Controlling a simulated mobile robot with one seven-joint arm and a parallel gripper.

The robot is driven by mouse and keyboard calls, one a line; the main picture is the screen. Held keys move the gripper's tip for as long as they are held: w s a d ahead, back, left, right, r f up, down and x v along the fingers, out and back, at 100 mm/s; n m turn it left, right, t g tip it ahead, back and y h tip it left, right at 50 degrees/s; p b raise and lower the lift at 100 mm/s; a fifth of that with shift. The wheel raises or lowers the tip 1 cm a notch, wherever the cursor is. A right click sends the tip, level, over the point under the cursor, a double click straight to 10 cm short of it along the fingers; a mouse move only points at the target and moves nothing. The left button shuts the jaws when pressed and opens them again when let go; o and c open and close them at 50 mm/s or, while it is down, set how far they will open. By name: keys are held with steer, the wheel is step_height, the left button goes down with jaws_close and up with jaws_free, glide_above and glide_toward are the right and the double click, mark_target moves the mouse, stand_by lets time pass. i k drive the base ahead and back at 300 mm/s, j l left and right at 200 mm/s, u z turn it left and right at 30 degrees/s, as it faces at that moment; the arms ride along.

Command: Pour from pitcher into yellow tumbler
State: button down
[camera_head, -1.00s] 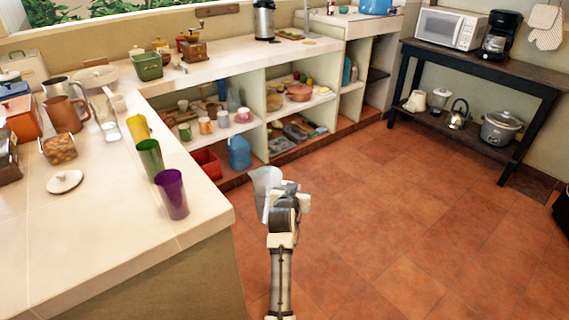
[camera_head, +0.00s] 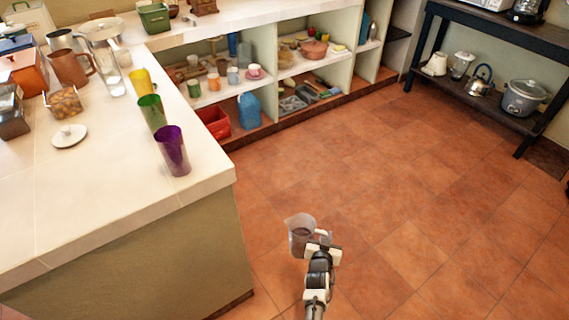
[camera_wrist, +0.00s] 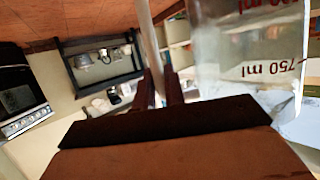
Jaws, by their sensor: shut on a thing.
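The clear pitcher (camera_head: 300,232) is upright above the floor, right of the counter's corner, with dark contents low inside. My gripper (camera_head: 322,243) is shut on it. In the wrist view the gripper (camera_wrist: 160,92) closes around the pitcher's pale handle, and the clear wall of the pitcher with red volume marks (camera_wrist: 245,45) stands at the right. The yellow tumbler (camera_head: 141,82) stands upright on the counter, behind a green tumbler (camera_head: 151,112) and a purple tumbler (camera_head: 172,150). The pitcher is apart from all three, to their lower right in the head view.
The white counter (camera_head: 100,200) has free room at its front. A white lid (camera_head: 69,135), a basket (camera_head: 64,103), a tall glass vessel (camera_head: 108,65) and a brown mug (camera_head: 71,68) stand near the tumblers. The tiled floor (camera_head: 400,200) is clear.

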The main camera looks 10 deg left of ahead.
mark_target(140, 80)
steer(key=i+l, duration=0.25)
steer(key=i, duration=0.25)
steer(key=i+l, duration=0.3)
steer(key=i, duration=0.2)
steer(key=i+l, duration=0.25)
steer(key=i, duration=0.25)
steer(key=i+l+u, duration=0.15)
steer(key=i+l, duration=0.15)
steer(key=i, duration=0.2)
steer(key=u, duration=1.55)
steer(key=j, duration=0.15)
steer(key=i, duration=0.05)
